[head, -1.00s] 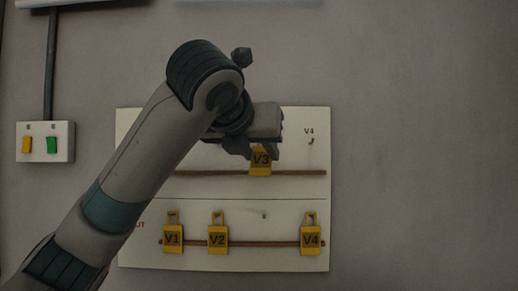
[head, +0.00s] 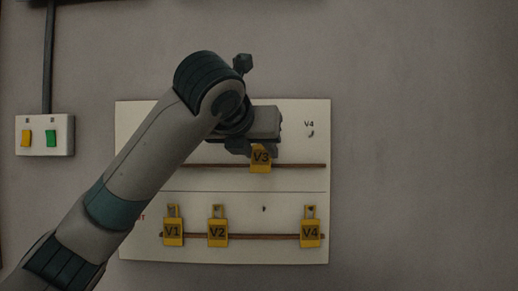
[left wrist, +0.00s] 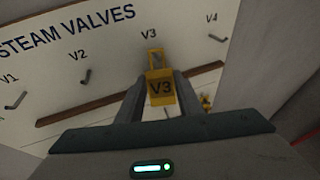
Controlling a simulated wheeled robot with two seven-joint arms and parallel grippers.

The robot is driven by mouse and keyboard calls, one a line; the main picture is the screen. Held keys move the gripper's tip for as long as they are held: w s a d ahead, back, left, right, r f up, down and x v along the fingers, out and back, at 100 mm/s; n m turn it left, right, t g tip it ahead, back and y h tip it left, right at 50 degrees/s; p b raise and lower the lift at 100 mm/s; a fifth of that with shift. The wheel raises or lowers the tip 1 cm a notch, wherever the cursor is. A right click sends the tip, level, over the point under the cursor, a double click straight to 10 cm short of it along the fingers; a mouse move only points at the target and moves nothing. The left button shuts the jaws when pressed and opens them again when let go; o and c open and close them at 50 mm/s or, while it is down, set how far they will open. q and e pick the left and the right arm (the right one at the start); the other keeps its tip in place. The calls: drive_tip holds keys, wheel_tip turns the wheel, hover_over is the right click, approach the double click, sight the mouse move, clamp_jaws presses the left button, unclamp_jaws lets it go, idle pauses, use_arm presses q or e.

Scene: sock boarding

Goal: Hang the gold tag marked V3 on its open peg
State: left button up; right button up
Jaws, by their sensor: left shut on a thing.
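My left gripper (left wrist: 154,102) is shut on the gold tag marked V3 (head: 261,158), in front of the upper row of the white board (head: 320,180). The tag hangs below the jaws in the head view, its label facing out. In the left wrist view the tag (left wrist: 161,88) stands between the fingers, its looped top just below the printed V3. The V3 peg is not clearly seen behind the loop, and I cannot tell whether they touch. In the lower row, the peg between V2 and V4 (head: 264,209) is bare. My right gripper is not in view.
Gold tags V1 (head: 173,231), V2 (head: 217,233) and V4 (head: 311,233) hang in the lower row. The upper V1 (left wrist: 15,101), V2 (left wrist: 76,84) and V4 (left wrist: 217,38) pegs are bare. A switch box (head: 45,135) is at the left. The wall right of the board is clear.

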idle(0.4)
use_arm(q)
drive_tip(key=o, duration=1.1)
drive_tip(key=shift+c, duration=0.2)
drive_tip(key=shift+s, duration=0.1)
drive_tip(key=shift+s+a+r+b, duration=0.15)
drive_tip(key=shift+s+b, duration=0.3)
drive_tip(key=b+v, duration=0.7)
drive_tip(key=v, duration=0.9)
drive_tip(key=shift+r, duration=0.15)
